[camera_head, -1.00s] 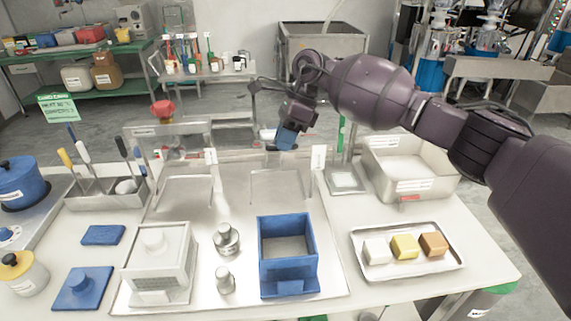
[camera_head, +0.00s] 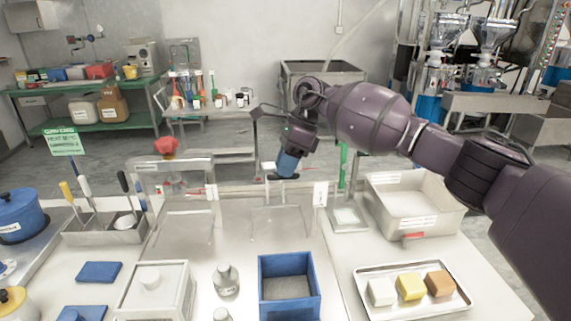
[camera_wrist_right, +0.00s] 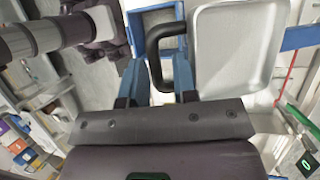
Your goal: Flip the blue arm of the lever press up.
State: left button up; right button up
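My right gripper (camera_head: 287,166) is above the back of the table, pointing down, at the rear of the clear-framed press station (camera_head: 278,220). Its blue fingers also show in the right wrist view (camera_wrist_right: 158,85). They stand apart, with a dark hooked handle (camera_wrist_right: 166,32) between and just beyond them. A gap shows beside the handle, and I cannot tell whether a finger touches it. The blue arm of the lever press is not clearly seen; the gripper hides part of this spot. My left gripper is out of view.
A blue open box (camera_head: 289,288) stands at the front of the station. A deep metal tray (camera_head: 412,203) is right of the gripper, with a tray of colored blocks (camera_head: 400,307) nearer. A second frame with a red knob (camera_head: 166,146) stands left. Tool holder (camera_head: 105,232) lies further left.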

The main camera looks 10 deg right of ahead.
jog(key=shift+r, duration=0.1)
jog(key=b+v, duration=0.1)
jog(key=v, duration=0.9)
jog(key=shift+d+r, duration=0.15)
jog(key=shift+r, duration=0.15)
jog(key=shift+w, duration=0.1)
